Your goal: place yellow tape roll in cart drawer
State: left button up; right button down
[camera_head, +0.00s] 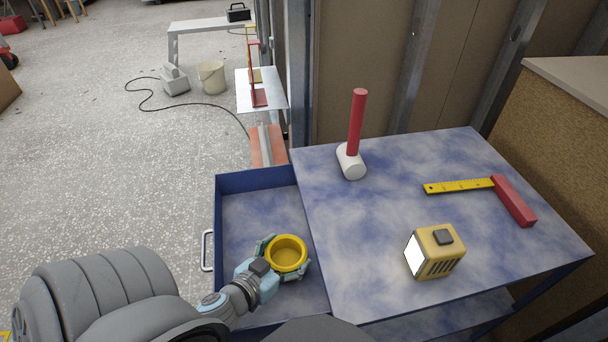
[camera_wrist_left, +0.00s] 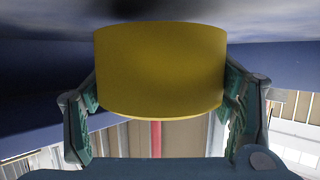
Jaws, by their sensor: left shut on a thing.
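The yellow tape roll (camera_head: 287,251) is a short ring with its opening facing up in the head view. My left gripper (camera_head: 281,257) is shut on it, one finger on each side. In the left wrist view the roll (camera_wrist_left: 160,70) fills the middle between the teal fingers of the gripper (camera_wrist_left: 162,95). The open blue drawer (camera_head: 254,182) sticks out from the left side of the cart (camera_head: 370,285). The roll and gripper appear within the drawer's outline, towards its right side; whether the roll touches the drawer floor I cannot tell. My right gripper is not in view.
On the cart top are a red-handled mallet (camera_head: 351,163), a yellow tape measure (camera_head: 435,251) and a red-and-yellow square (camera_head: 513,202). The drawer's back part is empty. A cardboard-brown cabinet (camera_head: 560,130) stands at the right. A bucket (camera_head: 212,77) stands on the floor behind.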

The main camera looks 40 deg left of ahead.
pick_arm(q)
jog(key=w, duration=0.2)
jog(key=w+p, duration=0.1)
jog(key=w, duration=0.2)
jog(key=w+a, duration=0.1)
jog(key=w, duration=0.2)
jog(key=shift+w+f+p, duration=0.1)
jog(key=shift+f+p, duration=0.2)
jog(key=shift+p, duration=0.05)
jog(key=shift+f+b, duration=0.4)
jog(key=shift+f, duration=0.4)
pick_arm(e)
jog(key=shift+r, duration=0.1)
pick_arm(q)
jog(key=o, duration=1.2)
jog(key=shift+r, duration=0.15)
notch_tip(320, 180, up, 4)
jog(key=r, duration=0.1)
send_over(277, 259)
jog(key=s+d, duration=0.2)
jog(key=d, duration=0.1)
jog(key=shift+s+a+f, duration=0.1)
jog(key=shift+a+f, duration=0.1)
jog(key=shift+f, duration=0.05)
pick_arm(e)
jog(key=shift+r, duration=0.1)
